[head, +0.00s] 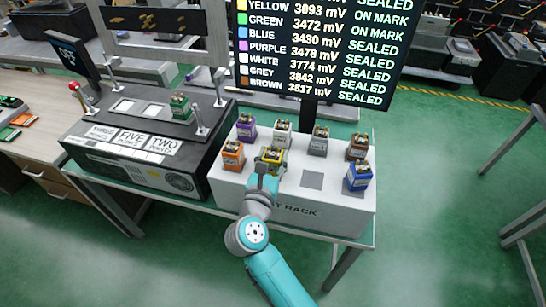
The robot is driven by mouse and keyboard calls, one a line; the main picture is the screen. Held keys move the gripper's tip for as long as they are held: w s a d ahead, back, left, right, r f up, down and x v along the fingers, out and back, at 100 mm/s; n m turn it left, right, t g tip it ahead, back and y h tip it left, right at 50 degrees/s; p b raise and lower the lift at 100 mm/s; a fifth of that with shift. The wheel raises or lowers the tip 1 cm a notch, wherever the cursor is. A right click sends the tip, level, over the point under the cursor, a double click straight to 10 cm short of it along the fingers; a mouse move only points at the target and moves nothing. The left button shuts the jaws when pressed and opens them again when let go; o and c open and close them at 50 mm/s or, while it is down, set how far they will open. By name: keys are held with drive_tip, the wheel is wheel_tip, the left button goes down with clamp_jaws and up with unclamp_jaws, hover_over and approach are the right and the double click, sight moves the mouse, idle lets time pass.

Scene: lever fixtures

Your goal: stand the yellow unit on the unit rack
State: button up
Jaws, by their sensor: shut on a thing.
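The yellow unit (270,154) is held in my gripper (268,167) over the front row of the white unit rack (290,209). My gripper is shut on it and hides its lower part. I cannot tell whether its base touches the rack top. The orange unit (232,156) stands to its left. A bare grey square pad (312,180) lies to its right, and the blue unit (358,178) stands beyond that. In the back row stand the purple unit (246,127), the white unit (281,133), the grey unit (318,141) and the brown unit (358,147).
A grey lever fixture (140,145) stands left of the rack, with the green unit (180,107) on it and a red-knobbed lever (78,91). A screen (320,50) behind the rack reads ON MARK for yellow and green, SEALED for other colours. Open floor lies right.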

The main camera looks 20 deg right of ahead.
drive_tip(key=shift+f, duration=0.25)
drive_tip(key=o, duration=1.2)
drive_tip(key=shift+o, duration=0.2)
drive_tip(key=shift+a+r, duration=0.1)
drive_tip(key=shift+r, duration=0.1)
drive_tip(key=v, duration=1.2)
drive_tip(key=shift+s, duration=0.1)
